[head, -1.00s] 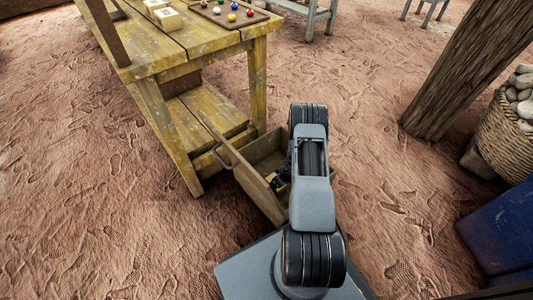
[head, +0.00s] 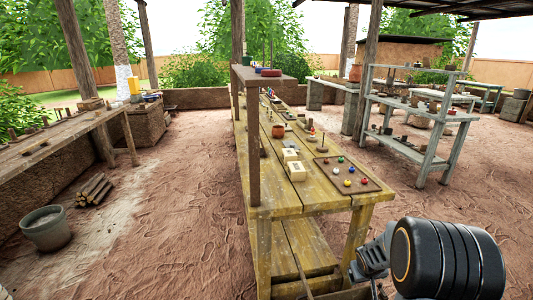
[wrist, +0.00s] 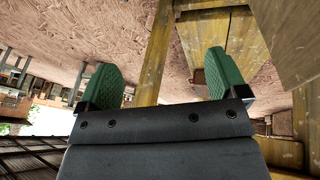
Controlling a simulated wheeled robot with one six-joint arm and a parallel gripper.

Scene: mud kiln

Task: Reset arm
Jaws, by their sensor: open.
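My gripper (wrist: 160,82) shows in the wrist view with its two green-padded fingers wide apart. Nothing is between them. Behind the fingers are a wooden leg of the yellow table, its boards and the earth floor; this view is turned upside down. In the head view a grey and black part of my arm fills the lower right corner, in front of the yellow wooden table (head: 315,195). My gripper's fingers are not visible in the head view.
A board with coloured balls (head: 346,176) and two pale blocks sit on the table. A grey shelf (head: 412,110) stands at right. A bucket (head: 46,229) and firewood (head: 95,190) lie left. Earth floor between is clear.

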